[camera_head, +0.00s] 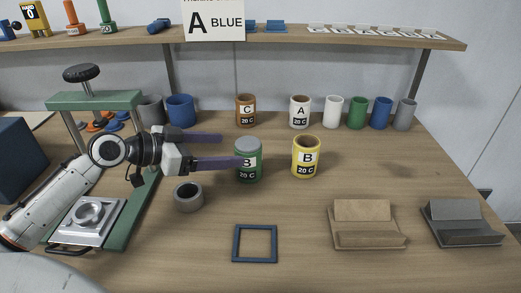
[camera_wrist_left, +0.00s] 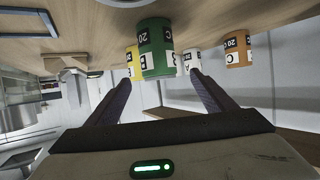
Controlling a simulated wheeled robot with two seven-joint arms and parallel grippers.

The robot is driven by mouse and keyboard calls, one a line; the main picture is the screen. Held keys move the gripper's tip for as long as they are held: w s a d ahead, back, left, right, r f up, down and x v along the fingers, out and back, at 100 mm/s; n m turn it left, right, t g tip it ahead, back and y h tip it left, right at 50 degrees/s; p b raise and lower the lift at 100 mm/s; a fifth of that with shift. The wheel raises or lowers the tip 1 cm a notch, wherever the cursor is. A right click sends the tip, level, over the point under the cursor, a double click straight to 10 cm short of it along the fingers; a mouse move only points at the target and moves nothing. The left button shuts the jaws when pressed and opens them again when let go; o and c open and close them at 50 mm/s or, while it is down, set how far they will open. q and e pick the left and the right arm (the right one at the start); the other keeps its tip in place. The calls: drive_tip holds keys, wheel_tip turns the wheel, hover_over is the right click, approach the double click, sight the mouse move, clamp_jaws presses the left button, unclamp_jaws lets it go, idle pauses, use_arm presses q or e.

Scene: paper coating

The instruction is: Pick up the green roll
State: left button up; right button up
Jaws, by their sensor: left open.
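The green roll (camera_head: 249,174), labelled B 20 C, stands upright on the wooden table near the middle. It also shows in the left wrist view (camera_wrist_left: 156,48), centred ahead of the jaws. My left gripper (camera_head: 232,150) is open, its two dark fingers pointing right toward the green roll. In the head view the nearer finger's tip overlaps the roll and covers part of its label. In the left wrist view the fingertips (camera_wrist_left: 160,79) lie on either side of the roll's line, with nothing gripped. Whether a finger touches the roll, I cannot tell. My right gripper is not in view.
A yellow roll (camera_head: 306,158) stands close to the right of the green one. Orange (camera_head: 246,112), white (camera_head: 300,113) and several plain cylinders stand behind. A grey ring (camera_head: 188,197) and blue frame (camera_head: 255,244) lie in front. A green press (camera_head: 96,101) stands left.

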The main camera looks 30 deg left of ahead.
sight(249, 161)
use_arm(q)
drive_tip(key=x, duration=0.2)
drive_tip(key=shift+w+d+f, duration=0.15)
drive_tip(key=shift+w+d, duration=0.1)
drive_tip(key=shift+f+p+x, duration=0.15)
drive_tip(key=shift+p+x, duration=0.15)
drive_tip(key=shift+x, duration=1.15)
drive_tip(key=shift+f+p+x, duration=0.1)
drive_tip(key=shift+p+x, duration=0.15)
drive_tip(key=shift+x, duration=1.25)
drive_tip(key=shift+s, duration=0.1)
drive_tip(key=shift+c, duration=0.4)
drive_tip(key=c, duration=1.1)
drive_tip(key=shift+r, duration=0.15)
